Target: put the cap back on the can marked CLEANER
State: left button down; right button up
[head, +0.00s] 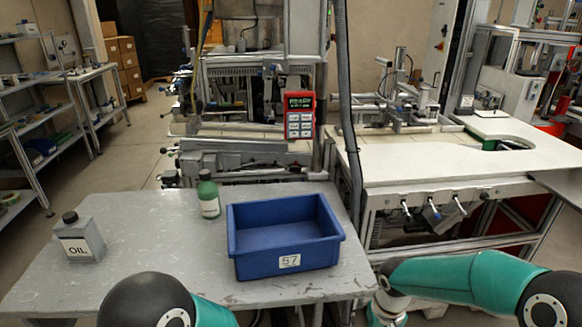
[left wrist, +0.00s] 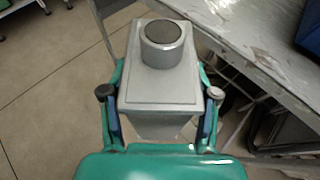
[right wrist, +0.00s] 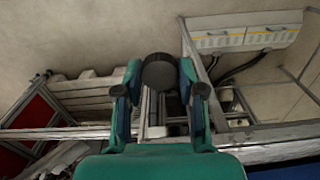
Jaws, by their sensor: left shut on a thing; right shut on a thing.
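A grey, box-shaped can (left wrist: 150,120) is between the fingers of my left gripper (left wrist: 160,93) in the left wrist view. Its round grey neck has a dark top and no black cap on it. No lettering shows on the visible sides, so I cannot read whether it is marked CLEANER. My right gripper (right wrist: 160,84) is shut on a round dark cap (right wrist: 160,70) in the right wrist view. In the head view both grippers are out of the picture; only my arms show at the bottom edge.
A grey table (head: 130,235) carries a can marked OIL (head: 82,245) with a black cap, a green bottle (head: 208,195) and a blue bin (head: 250,262) labelled 57. The table's middle left is clear. A white-topped workbench (head: 430,165) stands at the right.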

pick_arm(q)
jog(key=shift+y, duration=0.3)
jog(key=w+d+f+m+t+h, duration=0.1)
jog(key=d+m+t+h, duration=0.3)
jog(key=d, duration=1.1)
jog(key=w+m+h, duration=0.1)
jog(key=m+h, duration=0.2)
jog(key=h, duration=0.1)
jog(key=shift+d+f+m+t, duration=0.2)
jog(key=shift+f+m+t, duration=0.2)
